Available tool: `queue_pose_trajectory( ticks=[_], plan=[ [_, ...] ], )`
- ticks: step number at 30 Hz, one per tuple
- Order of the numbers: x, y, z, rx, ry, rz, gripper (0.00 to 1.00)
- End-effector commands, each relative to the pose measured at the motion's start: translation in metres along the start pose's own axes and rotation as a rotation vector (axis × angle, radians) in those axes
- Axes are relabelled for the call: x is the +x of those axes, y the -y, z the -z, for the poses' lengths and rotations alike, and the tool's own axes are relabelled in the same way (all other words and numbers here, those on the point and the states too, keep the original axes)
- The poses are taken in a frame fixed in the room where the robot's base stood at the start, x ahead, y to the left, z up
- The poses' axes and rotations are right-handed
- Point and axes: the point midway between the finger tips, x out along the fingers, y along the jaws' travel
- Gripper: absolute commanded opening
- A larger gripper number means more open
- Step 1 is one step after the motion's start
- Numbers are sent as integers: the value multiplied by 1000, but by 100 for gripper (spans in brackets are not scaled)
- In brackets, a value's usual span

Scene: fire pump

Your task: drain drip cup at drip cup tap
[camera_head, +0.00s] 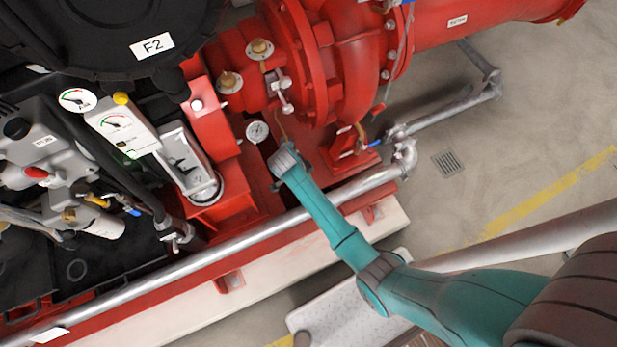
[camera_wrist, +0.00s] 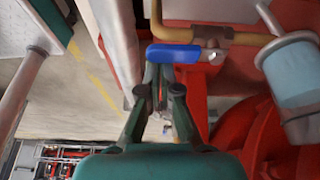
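My gripper (camera_wrist: 158,72) reaches up from below. Its fingers are drawn together with only a narrow gap and nothing visible between them. The fingertips are at the lower edge of the handle near its left end; I cannot tell whether they touch. A grey-blue cylindrical cup (camera_wrist: 294,82) is at the right. In the head view my wrist (camera_head: 285,162) is beside the red pump casing and hides the fingers and this tap.
The red pump (camera_head: 345,65) and its flanges stand close above my wrist. A silver pipe (camera_head: 270,238) runs along the red base frame below it. Open floor with a drain grate (camera_head: 449,163) lies to the right.

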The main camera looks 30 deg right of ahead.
Motion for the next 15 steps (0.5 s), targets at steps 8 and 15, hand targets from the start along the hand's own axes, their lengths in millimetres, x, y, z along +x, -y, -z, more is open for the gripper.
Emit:
queue_pose_trajectory(
  ticks=[8,15],
  plan=[
    [-1,0,-2,-3,4,2,0],
    [2,2,4,-2,5,2,0]
  ],
)
